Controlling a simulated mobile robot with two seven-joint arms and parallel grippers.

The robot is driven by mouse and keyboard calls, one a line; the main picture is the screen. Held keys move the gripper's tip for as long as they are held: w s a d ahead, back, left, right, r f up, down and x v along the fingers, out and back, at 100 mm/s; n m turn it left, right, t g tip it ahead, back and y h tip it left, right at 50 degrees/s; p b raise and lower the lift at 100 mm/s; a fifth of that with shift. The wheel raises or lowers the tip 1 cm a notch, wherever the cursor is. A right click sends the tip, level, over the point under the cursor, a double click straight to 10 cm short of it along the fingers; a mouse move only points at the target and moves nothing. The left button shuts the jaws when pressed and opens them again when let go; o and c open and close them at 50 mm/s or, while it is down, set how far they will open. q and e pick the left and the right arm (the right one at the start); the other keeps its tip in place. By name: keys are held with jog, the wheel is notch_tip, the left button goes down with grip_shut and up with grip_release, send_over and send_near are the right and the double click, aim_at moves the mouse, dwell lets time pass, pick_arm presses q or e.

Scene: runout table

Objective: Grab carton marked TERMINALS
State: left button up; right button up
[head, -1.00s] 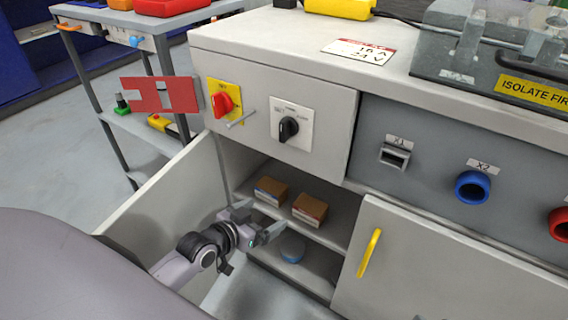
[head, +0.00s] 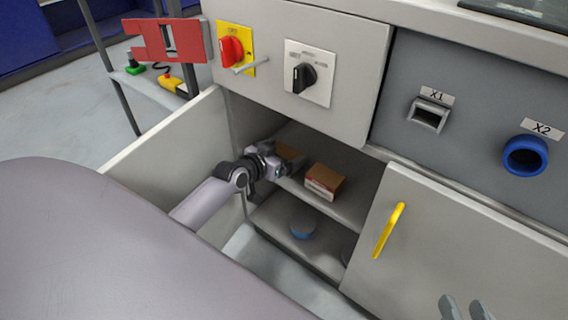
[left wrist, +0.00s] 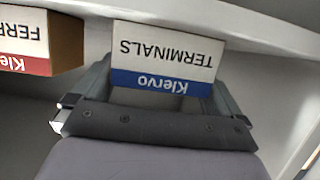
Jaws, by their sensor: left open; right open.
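The carton marked TERMINALS (left wrist: 165,55) has a white label with a blue band and appears upside down in the left wrist view. In the head view this carton (head: 291,153) is a brown box on the cabinet's upper shelf, largely hidden by my left gripper (head: 285,168). My left gripper is open, with its fingers (left wrist: 162,80) on either side of the carton's near end. I cannot tell whether they touch it. My right gripper (head: 465,308) is open at the bottom right, in front of the cabinet door.
A red-banded carton (head: 325,181), its label partly cut off (left wrist: 38,42), stands on the same shelf close beside. A blue round thing (head: 303,227) sits on the lower shelf. Open door panel (head: 170,150) at left; door with yellow handle (head: 389,230) at right.

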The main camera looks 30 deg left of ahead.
pick_arm(q)
jog(key=shift+w, duration=0.2)
jog(key=c, duration=0.8)
jog(key=shift+r, duration=0.15)
